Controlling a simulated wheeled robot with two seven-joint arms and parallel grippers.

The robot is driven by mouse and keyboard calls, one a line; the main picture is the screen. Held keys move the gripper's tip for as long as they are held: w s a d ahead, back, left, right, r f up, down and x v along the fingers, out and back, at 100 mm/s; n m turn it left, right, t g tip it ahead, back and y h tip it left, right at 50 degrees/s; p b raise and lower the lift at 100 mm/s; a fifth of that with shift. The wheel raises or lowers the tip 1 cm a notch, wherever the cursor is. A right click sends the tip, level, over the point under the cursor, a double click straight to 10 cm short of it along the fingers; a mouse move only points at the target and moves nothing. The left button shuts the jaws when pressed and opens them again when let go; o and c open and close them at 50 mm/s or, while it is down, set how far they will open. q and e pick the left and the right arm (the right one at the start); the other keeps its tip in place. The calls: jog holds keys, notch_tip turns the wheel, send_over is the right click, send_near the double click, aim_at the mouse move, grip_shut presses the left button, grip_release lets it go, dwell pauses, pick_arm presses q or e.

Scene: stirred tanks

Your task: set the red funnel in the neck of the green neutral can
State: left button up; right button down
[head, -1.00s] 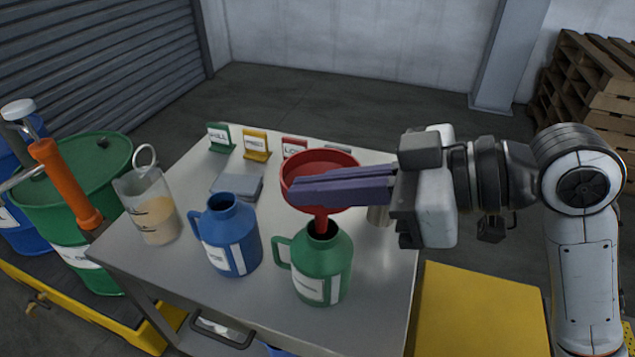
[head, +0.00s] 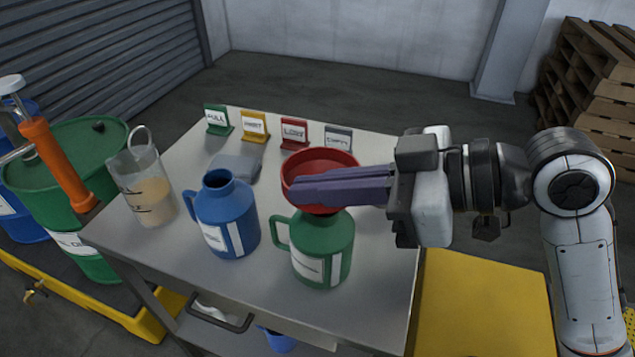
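The red funnel (head: 322,163) is upright over the green can (head: 322,250), on the front right of the table. Its spout is hidden and its bowl sits right at the can's neck. The neck is covered, so I cannot see how deep the spout is or whether the bowl rests on the rim. My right gripper (head: 300,189) comes in from the right, its purple fingers shut on the near side of the funnel. My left gripper is out of view.
A blue can (head: 228,218) stands just left of the green can. A beaker of tan liquid (head: 148,190) is at the left edge of the metal table (head: 270,290). Small signs (head: 254,125) and a grey cloth-like stack (head: 236,167) are behind. A green drum (head: 60,170) stands left.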

jog(key=c, duration=1.9)
grip_release()
jog(key=shift+c, duration=0.2)
jog(key=v, duration=1)
jog(key=shift+s+d, duration=0.1)
jog(key=shift+s, duration=0.05)
